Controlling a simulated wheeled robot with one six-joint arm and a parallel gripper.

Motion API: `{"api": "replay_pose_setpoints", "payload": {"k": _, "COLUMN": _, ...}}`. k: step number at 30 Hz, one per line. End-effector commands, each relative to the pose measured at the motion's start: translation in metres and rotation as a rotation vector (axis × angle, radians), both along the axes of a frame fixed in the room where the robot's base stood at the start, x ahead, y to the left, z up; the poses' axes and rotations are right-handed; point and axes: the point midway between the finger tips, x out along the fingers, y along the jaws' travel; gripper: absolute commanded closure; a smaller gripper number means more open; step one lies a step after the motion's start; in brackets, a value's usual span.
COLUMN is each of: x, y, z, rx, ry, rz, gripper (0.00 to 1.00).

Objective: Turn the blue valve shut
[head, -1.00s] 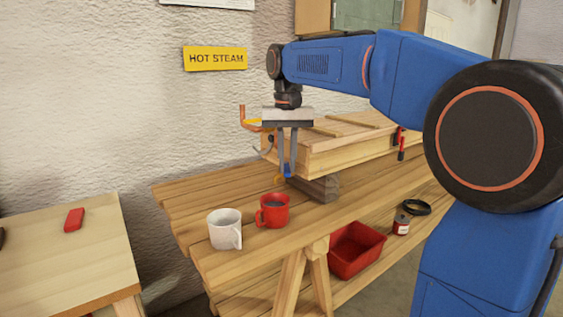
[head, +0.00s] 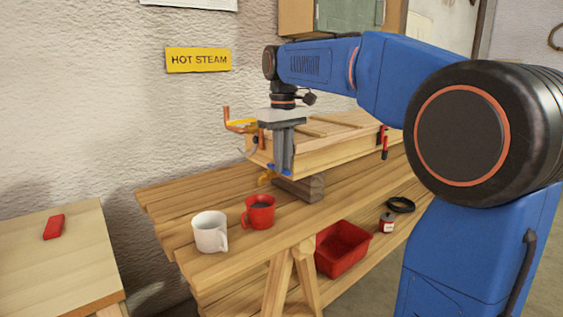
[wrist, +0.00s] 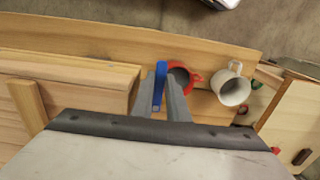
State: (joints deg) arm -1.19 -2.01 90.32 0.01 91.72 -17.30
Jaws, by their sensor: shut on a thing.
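The blue valve handle (wrist: 158,85) lies as a flat bar between the two fingers of my gripper (wrist: 160,92) in the wrist view. In the head view my gripper (head: 281,168) points down at the front end of the wooden box, shut on the handle. Small parts of the blue handle (head: 271,166) show beside the fingers. The brass valve body (head: 266,178) shows just below, at the box's end. The fingers hide much of the valve.
A red mug (head: 260,212) and a white mug (head: 210,232) stand on the bench close to the valve. A copper pipe (head: 228,119) rises behind the box (head: 330,155). A yellow HOT STEAM sign (head: 199,60) hangs on the wall.

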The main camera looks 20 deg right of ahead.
Motion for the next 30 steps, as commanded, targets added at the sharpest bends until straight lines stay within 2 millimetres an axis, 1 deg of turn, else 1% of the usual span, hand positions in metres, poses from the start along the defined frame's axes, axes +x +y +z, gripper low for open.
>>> {"api": "replay_pose_setpoints", "payload": {"k": 12, "x": 0.0007, "y": -0.0006, "z": 0.0011, "rx": -0.001, "ry": -0.003, "rz": 0.007, "gripper": 1.00}}
{"api": "replay_pose_setpoints", "payload": {"k": 13, "x": 0.0008, "y": -0.0007, "z": 0.0011, "rx": -0.001, "ry": -0.003, "rz": 0.007, "gripper": 0.81}}
{"api": "replay_pose_setpoints", "payload": {"k": 15, "x": 0.0007, "y": -0.0006, "z": 0.0010, "rx": -0.001, "ry": -0.003, "rz": 0.007, "gripper": 0.67}}
{"api": "replay_pose_setpoints", "payload": {"k": 30, "x": 0.0002, "y": -0.0003, "z": -0.0001, "rx": -0.001, "ry": 0.000, "rz": -0.004, "gripper": 0.67}}
